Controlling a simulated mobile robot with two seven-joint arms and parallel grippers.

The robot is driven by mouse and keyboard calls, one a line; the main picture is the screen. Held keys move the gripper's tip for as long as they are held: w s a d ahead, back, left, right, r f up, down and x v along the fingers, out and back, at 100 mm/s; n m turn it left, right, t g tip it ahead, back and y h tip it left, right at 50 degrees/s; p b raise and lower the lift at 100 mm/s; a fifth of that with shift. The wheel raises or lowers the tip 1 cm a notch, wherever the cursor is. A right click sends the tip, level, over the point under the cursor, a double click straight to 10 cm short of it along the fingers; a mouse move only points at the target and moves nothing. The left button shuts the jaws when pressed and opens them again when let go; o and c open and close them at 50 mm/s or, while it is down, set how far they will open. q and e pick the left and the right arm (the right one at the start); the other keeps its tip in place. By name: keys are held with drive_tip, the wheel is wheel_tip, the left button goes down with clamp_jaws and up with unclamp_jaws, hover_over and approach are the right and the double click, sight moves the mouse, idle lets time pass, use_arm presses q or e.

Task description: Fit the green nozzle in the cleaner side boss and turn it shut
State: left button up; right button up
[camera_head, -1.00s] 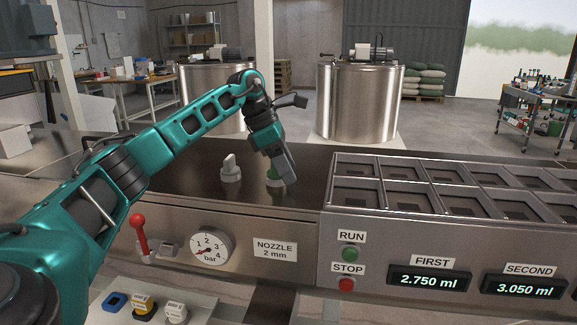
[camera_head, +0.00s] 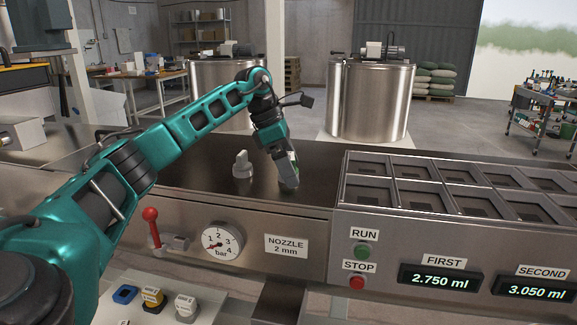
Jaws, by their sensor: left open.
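My left gripper (camera_head: 288,180) reaches down to the dark steel top of the machine, its jaws open. A small green part, most likely the green nozzle (camera_head: 294,157), shows only as a sliver at the gripper; the fingers hide the rest, so I cannot tell whether it is seated in a boss. A pale grey winged knob or nozzle (camera_head: 242,166) stands upright on the same top, left of the gripper and apart from it. I cannot make out the side boss. My right gripper is not in view.
A red-knobbed lever (camera_head: 151,215) and gauge (camera_head: 221,241) are on the front. A pocketed rack (camera_head: 345,180) stands right of the gripper.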

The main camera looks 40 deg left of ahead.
sight(291, 156)
use_arm(q)
drive_tip(key=shift+r, duration=2.9)
drive_tip(key=shift+d, duration=0.1)
